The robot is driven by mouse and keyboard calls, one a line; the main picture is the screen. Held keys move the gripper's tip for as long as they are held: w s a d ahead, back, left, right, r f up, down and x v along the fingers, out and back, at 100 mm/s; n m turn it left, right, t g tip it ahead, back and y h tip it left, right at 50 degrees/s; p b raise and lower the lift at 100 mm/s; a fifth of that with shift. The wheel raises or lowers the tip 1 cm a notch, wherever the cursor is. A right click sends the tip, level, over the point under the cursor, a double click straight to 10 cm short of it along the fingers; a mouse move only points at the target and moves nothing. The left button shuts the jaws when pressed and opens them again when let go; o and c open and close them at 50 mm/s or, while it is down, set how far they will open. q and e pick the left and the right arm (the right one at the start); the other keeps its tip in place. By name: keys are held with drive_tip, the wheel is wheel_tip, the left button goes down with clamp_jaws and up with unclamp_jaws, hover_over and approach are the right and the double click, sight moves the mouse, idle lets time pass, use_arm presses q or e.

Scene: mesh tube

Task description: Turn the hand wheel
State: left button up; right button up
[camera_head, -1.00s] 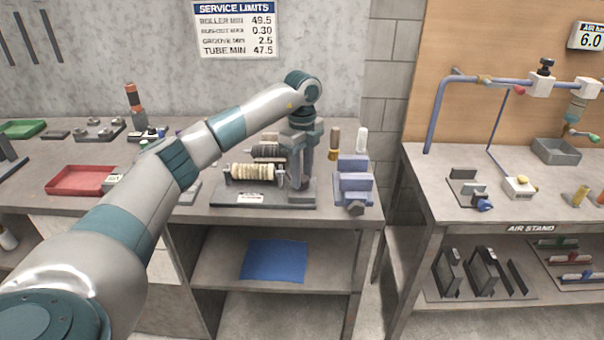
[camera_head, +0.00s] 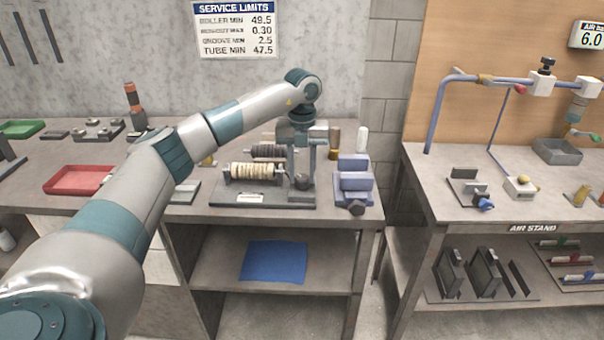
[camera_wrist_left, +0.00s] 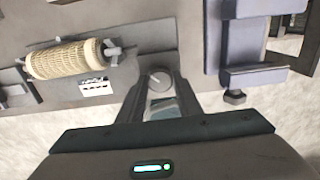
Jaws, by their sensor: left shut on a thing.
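A small rig on the bench holds a cream mesh-covered roller (camera_head: 254,171), which also shows at the upper left of the left wrist view (camera_wrist_left: 66,59). At the rig's right end is a dark rounded part (camera_head: 301,182), which I take for the hand wheel; a grey round piece of it shows between the fingers in the left wrist view (camera_wrist_left: 158,80). My left gripper (camera_head: 303,174) reaches down from above and is shut on this part, its fingers on either side (camera_wrist_left: 157,76). The fingers hide much of the wheel. My right gripper is not in view.
A blue-grey vise (camera_head: 355,182) stands close to the right of the rig. A second, darker roller (camera_head: 268,151) lies behind the cream one. A red tray (camera_head: 78,180) is at the left. The air stand bench (camera_head: 430,185) is across a gap at the right.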

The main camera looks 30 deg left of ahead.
use_arm(q)
drive_tip(key=m, duration=0.5)
drive_tip(key=shift+m+b, duration=0.3)
drive_tip(key=shift+m, duration=0.1)
drive_tip(key=m, duration=0.4)
drive_tip(key=m+b, duration=0.1)
drive_tip(key=m, duration=0.6)
drive_tip(key=shift+m, duration=0.3)
drive_tip(key=shift+r+m, duration=0.1)
drive_tip(key=shift+m, duration=0.9)
drive_tip(key=m, duration=0.5)
drive_tip(key=shift+b, duration=0.35)
drive_tip(key=m, duration=0.2)
drive_tip(key=shift+m, duration=1.3)
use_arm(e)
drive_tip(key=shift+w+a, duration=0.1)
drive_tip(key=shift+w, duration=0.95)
